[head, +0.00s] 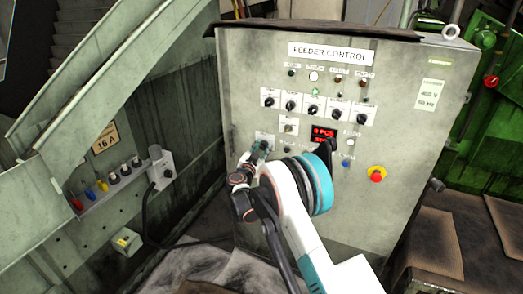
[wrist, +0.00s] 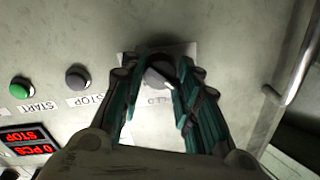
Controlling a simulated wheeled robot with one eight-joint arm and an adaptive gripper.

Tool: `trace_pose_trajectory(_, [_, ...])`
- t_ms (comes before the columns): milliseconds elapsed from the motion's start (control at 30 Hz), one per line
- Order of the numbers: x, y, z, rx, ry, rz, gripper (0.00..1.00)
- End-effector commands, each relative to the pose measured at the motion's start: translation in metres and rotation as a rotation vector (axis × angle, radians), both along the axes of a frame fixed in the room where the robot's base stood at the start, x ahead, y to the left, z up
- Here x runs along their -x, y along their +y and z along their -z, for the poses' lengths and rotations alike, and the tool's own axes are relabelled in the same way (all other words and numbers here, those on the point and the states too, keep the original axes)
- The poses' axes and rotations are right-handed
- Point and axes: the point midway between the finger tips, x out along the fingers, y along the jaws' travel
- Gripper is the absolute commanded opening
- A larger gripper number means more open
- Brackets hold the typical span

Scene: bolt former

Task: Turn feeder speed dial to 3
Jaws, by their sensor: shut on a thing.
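A dark round dial (wrist: 158,72) sits on a pale label plate (wrist: 188,49) in the wrist view. My gripper (wrist: 160,78) is shut on it, with one teal finger on each side. The plate's lettering is mostly covered and appears turned over, so I cannot read the dial's name or setting. In the head view my gripper (head: 261,148) is at the lower left of the grey feeder control cabinet (head: 400,110), in front of a small label plate (head: 264,136). The dial itself is hidden there by the gripper.
A green START button (wrist: 20,88), a dark STOP button (wrist: 77,77) and a red display (wrist: 28,141) lie left of the dial in the wrist view. A metal handle (wrist: 297,75) is at right. A red emergency knob (head: 376,175) shows in the head view.

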Motion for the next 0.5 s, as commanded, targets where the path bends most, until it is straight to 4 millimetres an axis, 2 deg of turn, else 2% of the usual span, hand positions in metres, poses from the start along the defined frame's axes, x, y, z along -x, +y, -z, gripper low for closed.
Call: trace_pose_trajectory(500, [-0.0001, -0.001, 0.0025, -0.352, -0.127, 0.002, 0.06])
